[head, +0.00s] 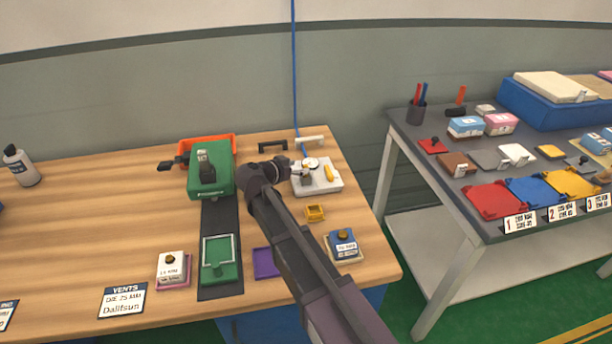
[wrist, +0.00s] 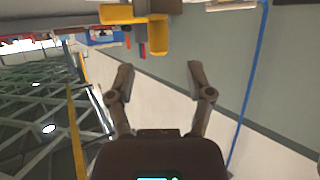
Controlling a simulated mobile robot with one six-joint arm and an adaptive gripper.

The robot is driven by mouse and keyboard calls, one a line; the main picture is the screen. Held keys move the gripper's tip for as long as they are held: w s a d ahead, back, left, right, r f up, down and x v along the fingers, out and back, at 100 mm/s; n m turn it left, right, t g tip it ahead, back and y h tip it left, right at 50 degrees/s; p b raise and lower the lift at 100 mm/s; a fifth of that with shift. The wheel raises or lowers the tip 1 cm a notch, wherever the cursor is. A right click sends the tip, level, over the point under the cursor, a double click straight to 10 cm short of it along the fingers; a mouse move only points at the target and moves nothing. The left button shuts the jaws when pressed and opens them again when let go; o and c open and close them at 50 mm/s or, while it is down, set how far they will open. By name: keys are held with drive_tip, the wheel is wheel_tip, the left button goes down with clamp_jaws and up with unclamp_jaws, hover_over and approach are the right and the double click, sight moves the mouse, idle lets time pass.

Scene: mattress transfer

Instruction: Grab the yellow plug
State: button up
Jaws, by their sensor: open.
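The yellow plug (head: 329,173) is a small elongated yellow piece on the white plate (head: 322,187) at the wooden table's right back. My gripper (head: 284,168) is at the left edge of that plate in the head view, left of the plug and apart from it. Its fingers are small and partly hidden there. In the wrist view my gripper (wrist: 159,70) is open, with nothing between its fingers. A yellow shape (wrist: 148,42) lies beyond the fingertips at the top; I cannot tell whether it is the plug.
A green box (head: 223,178) and an orange tray (head: 222,139) stand left of my gripper. A grey table (head: 415,150) with several parts stands to the right, across a gap.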

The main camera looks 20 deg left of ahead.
sight(306, 165)
drive_tip(key=shift+b+x, duration=0.55)
drive_tip(key=shift+x, duration=1.4)
clamp_jaws()
